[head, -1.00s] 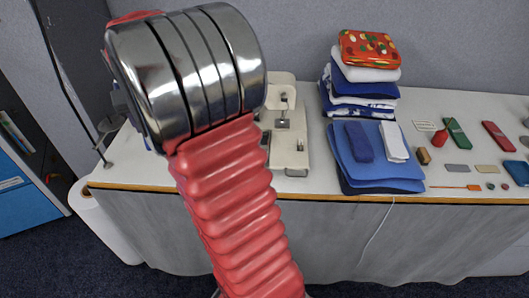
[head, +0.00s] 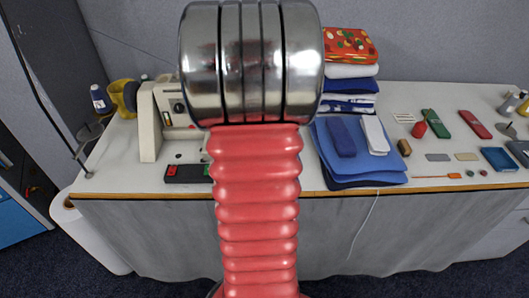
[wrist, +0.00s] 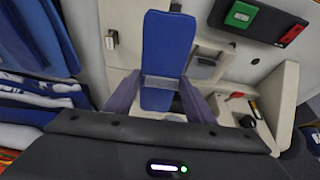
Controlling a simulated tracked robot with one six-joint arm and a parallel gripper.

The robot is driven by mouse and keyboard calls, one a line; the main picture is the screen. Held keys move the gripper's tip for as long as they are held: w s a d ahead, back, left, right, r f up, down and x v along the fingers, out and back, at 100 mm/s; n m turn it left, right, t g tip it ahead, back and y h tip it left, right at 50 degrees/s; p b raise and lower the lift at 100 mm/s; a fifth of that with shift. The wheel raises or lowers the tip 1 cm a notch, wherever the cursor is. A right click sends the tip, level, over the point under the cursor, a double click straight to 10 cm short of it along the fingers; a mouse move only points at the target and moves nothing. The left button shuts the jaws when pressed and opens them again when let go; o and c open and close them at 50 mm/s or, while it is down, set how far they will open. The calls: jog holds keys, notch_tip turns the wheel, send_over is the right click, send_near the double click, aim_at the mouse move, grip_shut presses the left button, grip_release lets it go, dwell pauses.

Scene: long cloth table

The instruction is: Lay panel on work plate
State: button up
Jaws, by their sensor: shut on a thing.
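A flat, elongated blue panel (wrist: 168,42) shows in the wrist view. My gripper (wrist: 160,92) is shut on its near part, with one grey-purple finger on each side. A pale grey band crosses the panel between the fingers. The panel is over the cream bed of the sewing machine (head: 149,122); I cannot tell if it touches. A small metallic plate (wrist: 202,67), perhaps the work plate, shows just right of the panel and is partly covered. In the head view my arm hides the gripper, the panel and much of the machine.
Folded blue cloths (head: 360,165) lie right of the machine, with a cloth stack (head: 350,85) behind. Small tools and cases lie further right. A dark strip with red and green buttons (head: 186,173) is at the machine's front. A yellow holder (head: 124,97) stands left.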

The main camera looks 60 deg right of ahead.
jog(key=shift+m, duration=0.3)
jog(key=s, duration=0.1)
jog(key=s+d, duration=0.1)
jog(key=s, duration=0.2)
jog(key=shift+s+d+f, duration=0.25)
jog(key=shift+d+f, duration=0.05)
jog(key=shift+f, duration=3.15)
jog(key=shift+f, duration=1.9)
jog(key=o, duration=1)
jog(key=shift+f, duration=0.1)
jog(key=shift+o, duration=0.2)
